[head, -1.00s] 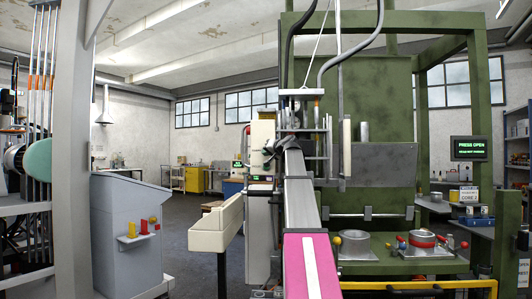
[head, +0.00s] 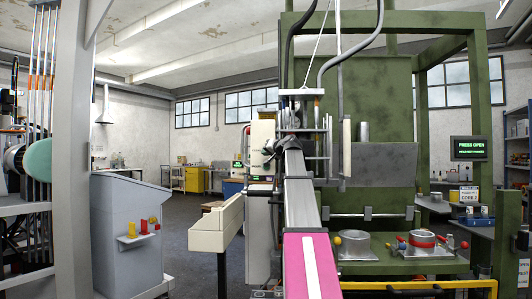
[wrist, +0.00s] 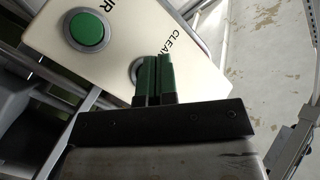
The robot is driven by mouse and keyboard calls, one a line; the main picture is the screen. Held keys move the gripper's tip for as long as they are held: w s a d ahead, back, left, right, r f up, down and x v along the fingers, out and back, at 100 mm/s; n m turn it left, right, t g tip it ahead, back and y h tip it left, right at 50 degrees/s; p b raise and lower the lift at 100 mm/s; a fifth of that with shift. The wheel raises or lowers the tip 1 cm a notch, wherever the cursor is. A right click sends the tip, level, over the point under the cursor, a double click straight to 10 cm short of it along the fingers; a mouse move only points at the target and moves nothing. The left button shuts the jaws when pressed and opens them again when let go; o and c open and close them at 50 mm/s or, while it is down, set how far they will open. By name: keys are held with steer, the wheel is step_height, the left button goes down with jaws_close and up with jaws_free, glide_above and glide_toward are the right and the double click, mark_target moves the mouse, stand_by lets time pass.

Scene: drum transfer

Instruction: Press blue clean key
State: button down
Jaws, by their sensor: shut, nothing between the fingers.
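In the wrist view my gripper (wrist: 154,58) is shut and empty, its two green-padded fingers side by side. The fingertips lie over a round key with a pale rim (wrist: 134,69), next to the lettering CLEAN on a cream panel (wrist: 120,35). The fingers hide most of this key, so its blue face does not show. I cannot tell whether the tips touch it or are just above it. A green round button (wrist: 87,30) sits on the same panel to the left, clear of the fingers. In the head view my arm reaches toward a cream machine housing (head: 262,133).
A large green press frame (head: 375,100) stands on the right, with a screen reading PRESS OPEN (head: 469,148). A grey cabinet (head: 128,240) with a small shelf stands on the left. Grey rails surround the panel in the wrist view. Open floor (head: 185,225) lies at centre left.

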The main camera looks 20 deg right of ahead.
steer(key=shift+s+a, duration=0.1)
steer(key=shift+s, duration=0.1)
steer(key=s, duration=0.1)
steer(key=s+a, duration=0.1)
steer(key=s, duration=0.1)
steer(key=s+a, duration=0.1)
steer(key=shift+s+a, duration=0.1)
steer(key=shift+s, duration=0.05)
stand_by(0.5)
stand_by(0.3)
